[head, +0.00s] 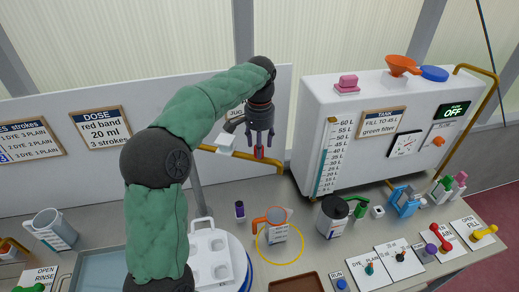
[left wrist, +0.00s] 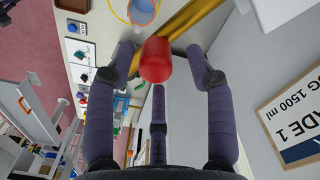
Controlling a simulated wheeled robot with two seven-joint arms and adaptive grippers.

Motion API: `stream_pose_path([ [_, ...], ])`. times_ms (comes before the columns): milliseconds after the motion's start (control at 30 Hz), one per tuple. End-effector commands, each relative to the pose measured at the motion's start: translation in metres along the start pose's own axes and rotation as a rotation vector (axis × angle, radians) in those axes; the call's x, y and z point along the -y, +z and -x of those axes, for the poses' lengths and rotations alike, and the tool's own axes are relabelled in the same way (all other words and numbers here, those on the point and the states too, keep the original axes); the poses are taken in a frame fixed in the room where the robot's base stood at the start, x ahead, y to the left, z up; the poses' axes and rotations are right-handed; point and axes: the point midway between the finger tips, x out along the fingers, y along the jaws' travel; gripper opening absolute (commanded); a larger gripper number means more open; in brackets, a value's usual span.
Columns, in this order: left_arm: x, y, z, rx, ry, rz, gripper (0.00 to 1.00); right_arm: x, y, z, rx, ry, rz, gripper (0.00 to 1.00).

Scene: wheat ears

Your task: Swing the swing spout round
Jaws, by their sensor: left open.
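The swing spout (head: 240,154) is a brass pipe running out from the back panel, its end bent down at the right. It carries a red knob (head: 259,153), which shows large in the left wrist view (left wrist: 156,60). My left gripper (head: 261,142) points down over the knob. In the left wrist view its dark purple fingers (left wrist: 166,66) are spread on either side of the knob, with gaps visible, so it is open. The pipe (left wrist: 190,25) runs diagonally behind the knob there. My right gripper is in neither view.
A jug with an orange handle (head: 278,228) stands in a yellow ring (head: 261,252) on the table, below the spout's end. A white tank (head: 330,110) stands right. A black-lidded container (head: 332,222) and a small purple bottle (head: 239,211) stand near the jug.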

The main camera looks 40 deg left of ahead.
Motion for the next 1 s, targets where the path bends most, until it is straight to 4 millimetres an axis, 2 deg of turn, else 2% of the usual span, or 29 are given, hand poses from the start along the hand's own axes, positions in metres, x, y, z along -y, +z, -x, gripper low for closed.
stream_pose_path([
  [200, 0.001, 0.000, -0.019, -0.001, 0.000, 0.001, 0.54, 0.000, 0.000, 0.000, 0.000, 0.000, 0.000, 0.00],
  [533, 0.000, 0.000, -0.022, -0.001, 0.000, 0.001, 0.54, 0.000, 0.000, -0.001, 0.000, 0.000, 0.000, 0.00],
  [567, 0.000, 0.000, -0.022, -0.001, 0.000, 0.001, 0.48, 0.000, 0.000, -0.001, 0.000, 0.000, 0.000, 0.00],
  [733, 0.000, 0.000, -0.022, -0.001, 0.000, 0.001, 0.00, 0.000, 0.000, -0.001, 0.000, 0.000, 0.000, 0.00],
  [1000, 0.000, 0.000, -0.022, -0.002, 0.000, -0.001, 0.00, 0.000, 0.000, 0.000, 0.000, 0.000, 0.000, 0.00],
])
